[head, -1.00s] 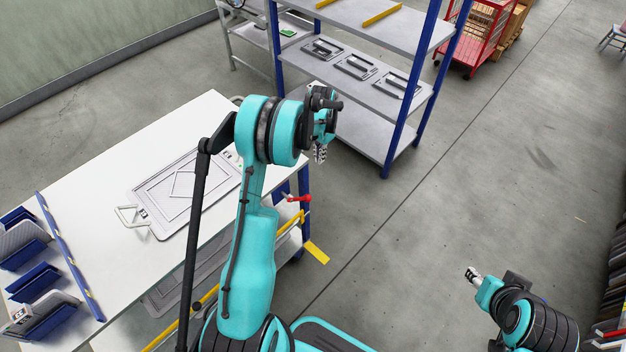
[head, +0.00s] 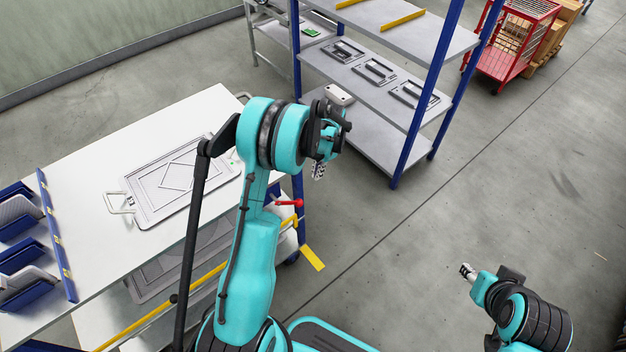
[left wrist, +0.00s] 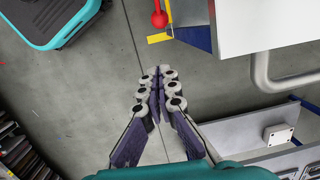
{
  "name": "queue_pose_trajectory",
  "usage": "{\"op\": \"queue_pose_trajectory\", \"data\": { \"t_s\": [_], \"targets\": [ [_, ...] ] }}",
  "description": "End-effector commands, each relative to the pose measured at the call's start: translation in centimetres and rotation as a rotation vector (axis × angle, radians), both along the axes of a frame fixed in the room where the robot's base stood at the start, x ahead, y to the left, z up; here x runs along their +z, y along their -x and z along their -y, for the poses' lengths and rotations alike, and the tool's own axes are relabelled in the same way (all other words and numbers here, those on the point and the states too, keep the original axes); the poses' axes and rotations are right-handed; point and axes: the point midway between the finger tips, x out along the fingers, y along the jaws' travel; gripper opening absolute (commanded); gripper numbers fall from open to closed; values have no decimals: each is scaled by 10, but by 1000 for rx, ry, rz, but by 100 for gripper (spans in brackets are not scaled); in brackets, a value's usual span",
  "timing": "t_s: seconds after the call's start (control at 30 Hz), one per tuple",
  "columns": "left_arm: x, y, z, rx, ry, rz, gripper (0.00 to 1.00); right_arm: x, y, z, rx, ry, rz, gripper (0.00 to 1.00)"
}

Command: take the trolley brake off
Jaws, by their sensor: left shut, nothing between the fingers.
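The trolley (head: 90,265) is a white-topped bench at the left with blue posts and lower shelves. A red lever (head: 290,203), which looks like its brake, sticks out at its right end near a blue post. In the left wrist view its red ball knob (left wrist: 159,18) shows at the top, beside a yellow floor mark. My left gripper (head: 318,172) is shut and empty, hanging above and to the right of the lever, apart from it. Its fingers (left wrist: 159,103) meet in the left wrist view. My right gripper (head: 467,272) is small at the lower right, over bare floor.
A framed grey tray (head: 151,217) with a handle lies on the bench, beside blue bins (head: 17,260). A blue-posted shelf rack (head: 400,140) stands behind my left gripper. A red cage cart (head: 512,45) is farther back. The floor at the right is clear.

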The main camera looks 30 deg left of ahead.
Motion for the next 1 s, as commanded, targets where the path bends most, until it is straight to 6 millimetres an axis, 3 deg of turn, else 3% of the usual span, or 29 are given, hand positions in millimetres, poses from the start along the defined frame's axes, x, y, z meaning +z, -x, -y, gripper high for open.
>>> {"op": "queue_pose_trajectory", "data": {
  "t_s": [0.4, 0.63, 1.0],
  "targets": [
    [-89, 9, -11, 1, 0, 0, 0, -36, 0, 0, 0, 0, 0, 41],
    [-102, 31, -26, 1, 0, 0, 0, -46, 0, 0, 0, 0, 0, 41],
    [-103, 35, -29, 0, 0, 0, 0, -47, 0, 0, 0, 0, 0, 41]
  ]
}}
